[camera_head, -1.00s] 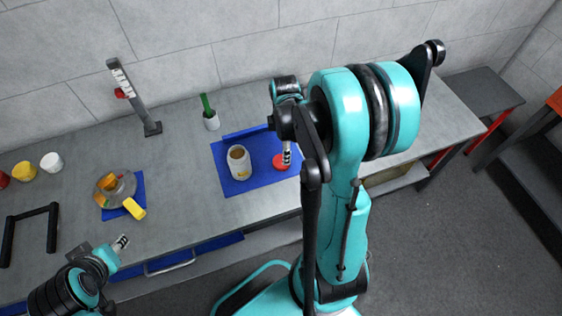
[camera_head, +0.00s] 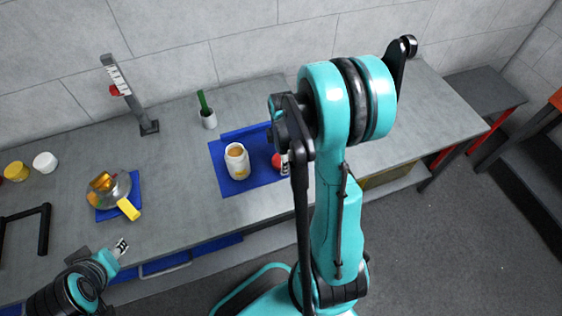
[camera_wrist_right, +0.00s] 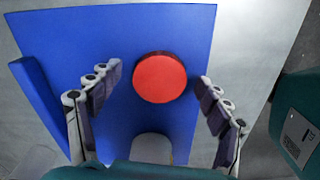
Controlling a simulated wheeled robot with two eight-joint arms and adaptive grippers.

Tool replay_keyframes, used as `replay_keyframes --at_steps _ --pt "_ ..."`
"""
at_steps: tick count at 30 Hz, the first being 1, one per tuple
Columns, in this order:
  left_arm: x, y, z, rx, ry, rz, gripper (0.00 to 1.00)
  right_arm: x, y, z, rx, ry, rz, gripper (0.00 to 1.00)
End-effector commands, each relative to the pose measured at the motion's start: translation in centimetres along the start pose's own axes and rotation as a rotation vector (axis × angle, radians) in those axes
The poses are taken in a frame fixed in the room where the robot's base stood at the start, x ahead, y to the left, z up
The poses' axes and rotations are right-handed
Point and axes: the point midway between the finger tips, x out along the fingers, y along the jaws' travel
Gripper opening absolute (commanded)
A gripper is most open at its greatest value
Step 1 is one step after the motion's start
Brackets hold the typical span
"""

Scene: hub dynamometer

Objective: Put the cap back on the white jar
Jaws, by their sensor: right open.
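The white jar (camera_head: 237,162) stands upright and uncapped on a blue mat (camera_head: 222,184), with orange-brown contents at its mouth. Its pale body also shows at the bottom of the right wrist view (camera_wrist_right: 151,148). The red cap (camera_wrist_right: 160,77) lies on the mat beside the jar, apart from it; in the head view (camera_head: 276,161) my right arm partly hides it. My right gripper (camera_wrist_right: 156,82) is open above the cap, with one finger on each side and no clear contact. My left gripper (camera_head: 121,246) is at the front left of the bench, away from the jar; its jaw gap is too small to judge.
A cup with a green-handled tool (camera_head: 208,118) stands behind the mat. A glass vessel with a yellow item (camera_head: 110,189) sits on a smaller blue mat to the left. A grey post (camera_head: 130,95) stands at the back. The bench right of my arm is clear.

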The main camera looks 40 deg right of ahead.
Motion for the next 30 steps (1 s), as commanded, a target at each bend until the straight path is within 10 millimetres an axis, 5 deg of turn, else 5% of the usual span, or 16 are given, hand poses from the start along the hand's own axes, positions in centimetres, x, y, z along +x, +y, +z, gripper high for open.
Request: replay_keyframes --at_steps 6,12,23,30 --pt "-0.1 0.0 -0.1 0.000 0.000 0.000 0.40 -0.1 0.0 0.0 0.000 0.000 0.000 0.75" --pt "-0.1 0.0 -0.1 0.000 0.000 0.000 0.40 -0.1 0.0 0.0 0.000 0.000 0.000 0.44" --pt "-0.1 0.0 -0.1 0.000 0.000 0.000 0.40 -0.2 0.0 0.0 0.000 0.000 0.000 0.44" --pt "-1.0 0.0 -0.7 0.000 0.000 0.000 0.40 -2.3 0.0 0.0 0.000 0.000 0.000 0.44"
